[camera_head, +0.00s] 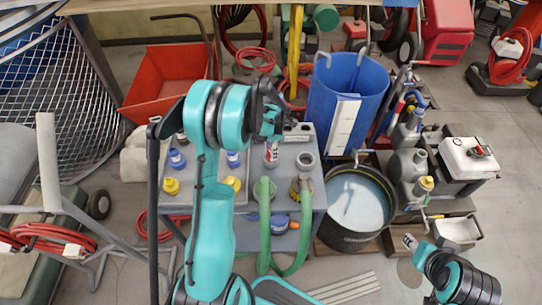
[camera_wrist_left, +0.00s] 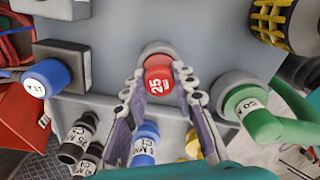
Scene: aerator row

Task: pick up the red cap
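The red cap (camera_wrist_left: 158,80), marked "25", stands upright in a grey round holder (camera_wrist_left: 158,50) in the left wrist view. My left gripper (camera_wrist_left: 160,72) has its two fingers apart, one on each side of the cap. Whether either finger touches it I cannot tell. In the head view my left gripper (camera_head: 270,122) hangs over the back of the grey bench (camera_head: 225,205), partly hiding what is below. My right gripper (camera_head: 411,243) is low at the right, away from the bench; its fingers are too small to read.
A blue cap (camera_wrist_left: 46,78) lies left of the red one and a green hose fitting (camera_wrist_left: 252,112) right of it. A blue bin (camera_head: 340,95) and a water-filled black tub (camera_head: 357,203) stand right of the bench. Yellow caps (camera_head: 170,186) are at its left.

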